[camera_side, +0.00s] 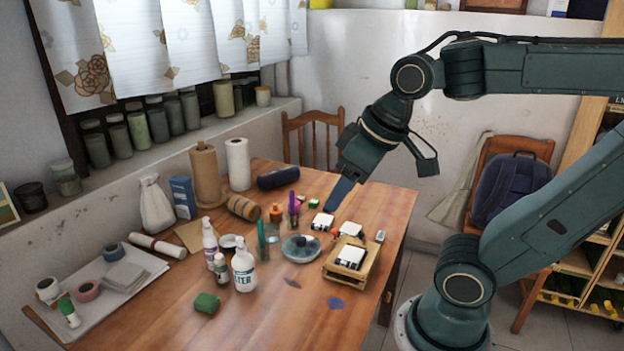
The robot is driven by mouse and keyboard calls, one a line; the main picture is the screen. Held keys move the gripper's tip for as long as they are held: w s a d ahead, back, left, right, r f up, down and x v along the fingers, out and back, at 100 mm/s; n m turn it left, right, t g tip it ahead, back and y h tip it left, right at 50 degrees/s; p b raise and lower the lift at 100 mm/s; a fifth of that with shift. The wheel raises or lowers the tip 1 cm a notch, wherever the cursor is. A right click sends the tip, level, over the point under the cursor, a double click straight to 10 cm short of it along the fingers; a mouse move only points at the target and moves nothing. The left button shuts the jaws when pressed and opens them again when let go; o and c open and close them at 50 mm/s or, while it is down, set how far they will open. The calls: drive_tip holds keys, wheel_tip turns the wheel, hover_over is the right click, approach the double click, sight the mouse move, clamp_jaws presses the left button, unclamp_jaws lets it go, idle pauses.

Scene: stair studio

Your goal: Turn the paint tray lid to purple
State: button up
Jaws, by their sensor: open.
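A small round tray (301,248), pale grey-blue with darker patches on top, lies flat on the wooden table; it looks like the paint tray with its lid. Its colours are too small to read, and I cannot tell where the lid points or pick out purple on it. My gripper (334,203) points down above the table, beyond and to the right of the round tray. It is open, seen edge-on, apart from the tray, with nothing visible between its fingers.
A wooden crate (338,273) with a white-and-black item stands right of the tray. Left of it are a glass (272,233), a green upright tool (261,240) and a white bottle (244,268). The front table is mostly clear.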

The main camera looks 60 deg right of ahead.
drive_tip(key=w+d+g, duration=0.2)
drive_tip(key=w+d, duration=0.3)
drive_tip(key=w, duration=0.4)
drive_tip(key=m+g, duration=0.2)
drive_tip(key=g, duration=0.1)
hover_over(301, 238)
wheel_tip(301, 238, down, 19)
drive_tip(key=shift+d+f+y, duration=0.15)
drive_tip(key=shift+d+y, duration=0.15)
drive_tip(key=shift+d, duration=0.1)
drive_tip(key=shift+f, duration=0.15)
drive_tip(key=f, duration=1.3)
drive_tip(key=shift+a+f, duration=0.25)
drive_tip(key=c, duration=1)
